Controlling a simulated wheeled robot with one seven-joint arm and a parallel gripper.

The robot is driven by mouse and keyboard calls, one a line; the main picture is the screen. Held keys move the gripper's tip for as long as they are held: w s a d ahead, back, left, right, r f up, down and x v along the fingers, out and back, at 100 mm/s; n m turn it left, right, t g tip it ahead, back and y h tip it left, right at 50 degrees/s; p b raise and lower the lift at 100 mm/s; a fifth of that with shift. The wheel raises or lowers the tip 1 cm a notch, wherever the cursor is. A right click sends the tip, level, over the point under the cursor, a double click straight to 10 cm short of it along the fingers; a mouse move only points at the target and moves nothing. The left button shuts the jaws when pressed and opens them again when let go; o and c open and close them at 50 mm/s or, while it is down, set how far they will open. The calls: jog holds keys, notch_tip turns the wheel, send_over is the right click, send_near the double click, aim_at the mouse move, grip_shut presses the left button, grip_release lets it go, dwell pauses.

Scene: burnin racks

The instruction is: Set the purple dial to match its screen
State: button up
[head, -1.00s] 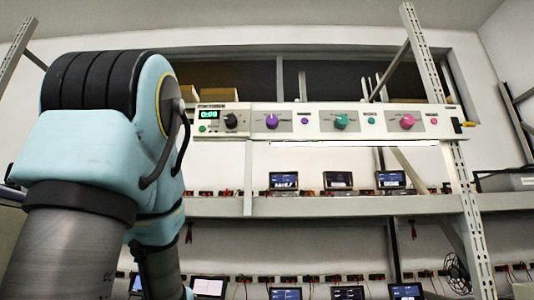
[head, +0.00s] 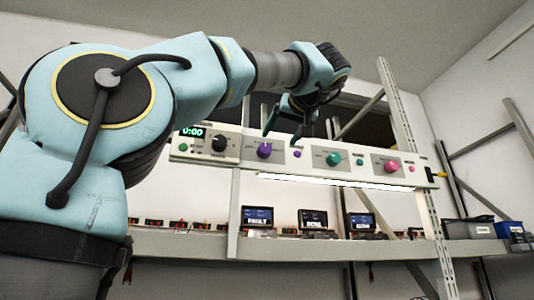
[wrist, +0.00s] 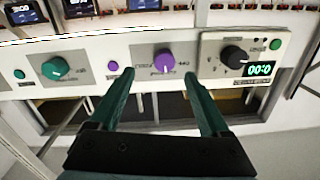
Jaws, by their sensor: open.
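The purple dial (head: 264,150) is a round knob on a grey plate of the long white control panel. It also shows in the wrist view (wrist: 164,61), upside down, with a pale pointer mark and labels too blurred to read. My gripper (head: 283,136) is raised in front of the panel near the purple dial. In the wrist view its two dark green fingers (wrist: 163,82) are apart and empty, with the dial beyond and between their tips. Screens stand on the shelf below: a left one (head: 258,217), a middle one (head: 313,220) and a right one (head: 361,223).
A small purple button (head: 297,153) sits right of the purple dial. A teal dial (head: 333,158), a pink dial (head: 391,166) and a black dial (head: 219,144) with a green timer display (head: 193,132) share the panel. A lit strip runs under it.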

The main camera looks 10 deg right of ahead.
aim_at(266, 148)
jog(key=w+p, duration=0.1)
jog(key=w, duration=0.2)
jog(key=w+a+r+p, duration=0.1)
jog(key=w+p, duration=0.1)
jog(key=w, duration=0.1)
jog(key=w+a+p, duration=0.1)
jog(key=w+p, duration=0.1)
jog(key=w, duration=0.1)
jog(key=shift+a+r, duration=0.1)
jog(key=shift+r, duration=0.2)
jog(key=shift+w+a+f+p, duration=0.1)
jog(key=shift+w+f+p, duration=0.05)
jog(key=shift+w+p, duration=0.3)
grip_shut()
